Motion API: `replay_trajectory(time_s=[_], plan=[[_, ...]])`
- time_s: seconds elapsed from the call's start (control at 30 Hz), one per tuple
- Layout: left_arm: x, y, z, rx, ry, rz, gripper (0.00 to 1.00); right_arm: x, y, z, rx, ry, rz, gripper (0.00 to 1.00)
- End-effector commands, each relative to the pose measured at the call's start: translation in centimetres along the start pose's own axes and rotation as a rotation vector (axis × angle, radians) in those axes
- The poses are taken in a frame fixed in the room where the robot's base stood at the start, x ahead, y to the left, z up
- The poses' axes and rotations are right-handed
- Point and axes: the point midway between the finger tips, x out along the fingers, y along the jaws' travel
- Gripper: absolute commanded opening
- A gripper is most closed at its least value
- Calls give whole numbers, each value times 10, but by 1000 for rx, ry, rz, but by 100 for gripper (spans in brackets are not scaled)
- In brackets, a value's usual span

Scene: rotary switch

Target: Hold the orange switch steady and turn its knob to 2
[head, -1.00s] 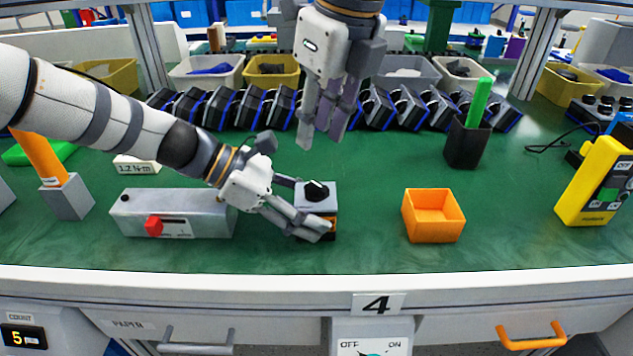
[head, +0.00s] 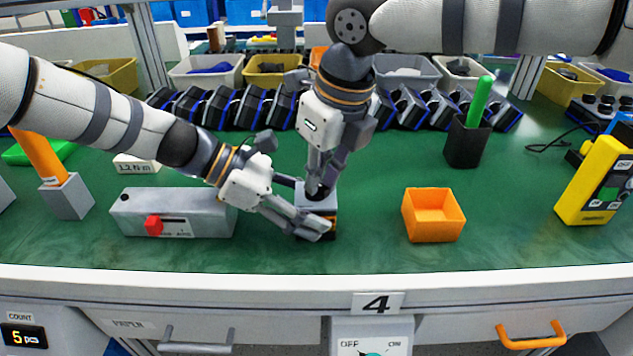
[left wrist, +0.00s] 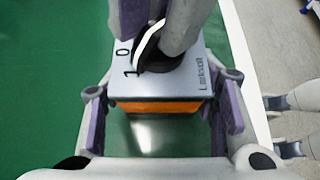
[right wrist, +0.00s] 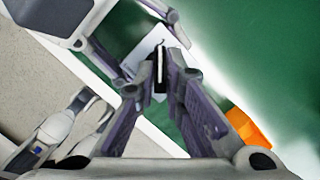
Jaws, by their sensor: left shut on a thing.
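The switch (head: 322,206) is a small box with a grey top and an orange band, upright on the green bench. My left gripper (head: 306,209) is shut on its sides. In the left wrist view, the grey top (left wrist: 185,84) carries the marks 0 and 1 left of the black knob (left wrist: 160,60); no 2 is visible. The knob's white line slants toward the 1. My right gripper (head: 319,188) points down over the switch. In the right wrist view, its fingers stand on either side of the knob (right wrist: 160,68); whether they press on it is unclear.
A grey box with a red slider (head: 153,225) lies left of the switch. An open orange bin (head: 434,232) stands to the right, with clear bench between. A black holder (head: 466,145) with a green stick stands behind it. Several dark devices line the back.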

Motion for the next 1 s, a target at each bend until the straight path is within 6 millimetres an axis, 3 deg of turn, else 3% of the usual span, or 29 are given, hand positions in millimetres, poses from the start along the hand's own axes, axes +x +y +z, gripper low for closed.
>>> replay_trajectory(time_s=[0.23, 0.57, 0.6, 0.67, 1.0], plan=[[0, 0, -2, -1, 2, 0, 24, 0, 0, 0, 61, 0, -18, 0], [0, 0, -2, 0, 3, -1, 24, 0, -1, 1, 826, -2, -222, 0], [0, 0, -2, 0, 3, -1, 24, 0, -3, 0, 844, 0, -224, 16], [0, 0, -2, -1, 3, -1, 24, 0, -3, -1, 840, 0, -221, 30], [1, -1, -2, -2, 3, -2, 24, -3, -1, 1, 836, -1, -215, 30]])
